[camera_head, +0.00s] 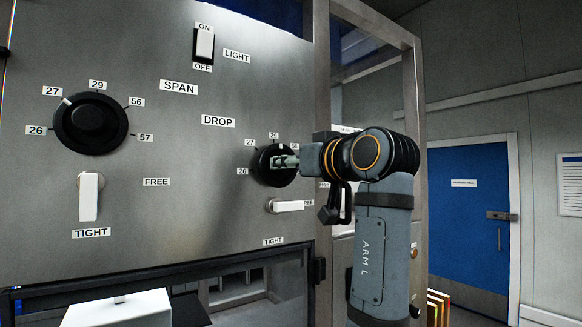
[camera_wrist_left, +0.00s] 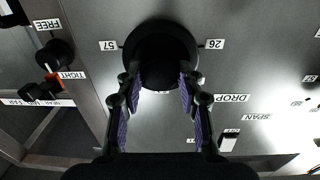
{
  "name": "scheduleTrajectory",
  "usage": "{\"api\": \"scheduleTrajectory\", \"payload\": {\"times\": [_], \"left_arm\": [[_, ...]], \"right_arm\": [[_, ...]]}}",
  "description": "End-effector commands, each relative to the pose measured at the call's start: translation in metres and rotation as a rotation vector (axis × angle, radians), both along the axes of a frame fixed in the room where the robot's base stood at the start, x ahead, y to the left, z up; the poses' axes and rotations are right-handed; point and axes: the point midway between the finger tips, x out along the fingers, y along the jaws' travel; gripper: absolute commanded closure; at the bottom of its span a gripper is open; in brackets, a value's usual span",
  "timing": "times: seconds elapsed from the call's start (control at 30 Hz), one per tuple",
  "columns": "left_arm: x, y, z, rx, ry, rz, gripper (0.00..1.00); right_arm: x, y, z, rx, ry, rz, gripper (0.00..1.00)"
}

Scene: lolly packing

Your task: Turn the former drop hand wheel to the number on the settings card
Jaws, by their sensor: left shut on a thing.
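The black drop hand wheel (camera_head: 268,176) sits on the grey panel under the DROP label (camera_head: 218,121), with 26, 27, 29 and 56 legible around it. In the left wrist view the wheel (camera_wrist_left: 160,45) appears upside down, with 57 on its left and 26 on its right. My left gripper (camera_head: 286,161) is at the wheel's front. In the wrist view its two purple-padded fingers (camera_wrist_left: 159,82) are closed on the wheel's hub from both sides. The wheel's pointer mark is not visible. I cannot make out a settings card. My right gripper is not in view.
The larger span wheel (camera_head: 92,124) is at the left, its white mark near 27. A white lever (camera_head: 88,196) points down to TIGHT; another (camera_head: 290,206), just below the drop wheel, points right to FREE. A light switch (camera_head: 205,44) is above. A blue door (camera_head: 468,215) stands behind.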

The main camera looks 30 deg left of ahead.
Motion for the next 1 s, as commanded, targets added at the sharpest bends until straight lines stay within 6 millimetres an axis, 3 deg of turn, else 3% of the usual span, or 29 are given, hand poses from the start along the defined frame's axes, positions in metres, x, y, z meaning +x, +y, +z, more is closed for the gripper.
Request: {"api": "scheduleTrajectory", "payload": {"times": [1.0], "left_arm": [[-0.002, 0.001, -0.001, -0.366, -0.893, 0.0, 0.95]], "right_arm": [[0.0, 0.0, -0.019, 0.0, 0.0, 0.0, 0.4]]}}
